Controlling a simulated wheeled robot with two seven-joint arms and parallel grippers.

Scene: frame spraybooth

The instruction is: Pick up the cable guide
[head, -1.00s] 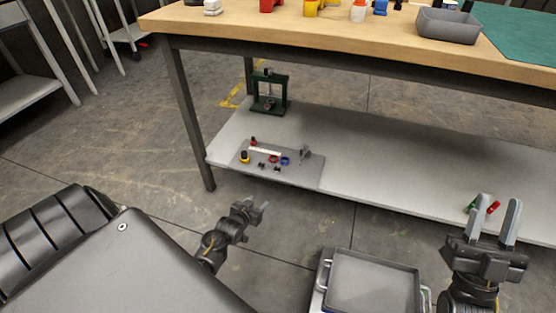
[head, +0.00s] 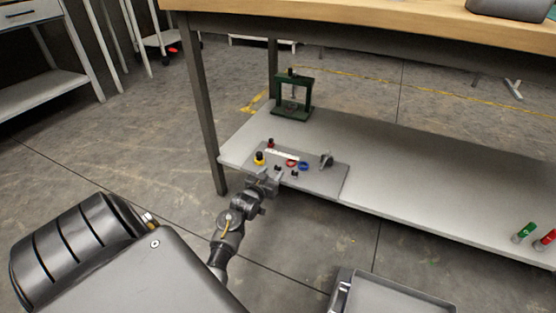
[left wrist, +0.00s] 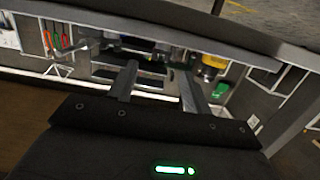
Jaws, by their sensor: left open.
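A thin grey board (head: 325,184) lies on the left end of the low shelf and bears several small parts. They include a yellow-and-black knob (head: 259,159), a white strip (head: 283,154), a red ring (head: 291,163), a blue ring (head: 304,167), small black pieces (head: 294,174) and a dark upright piece (head: 326,160). I cannot tell which part is the cable guide. My left gripper (head: 268,178) is at the board's front left edge; contact cannot be judged. In the left wrist view its two fingers (left wrist: 158,90) are apart with nothing seen held. My right gripper is out of view.
The shelf (head: 400,195) lies under a wooden bench (head: 350,22), with a bench leg (head: 205,110) at left. A dark green frame (head: 293,95) stands behind the board. Green (head: 524,232) and red (head: 545,240) items are at right. A grey tray (head: 395,290) is in front.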

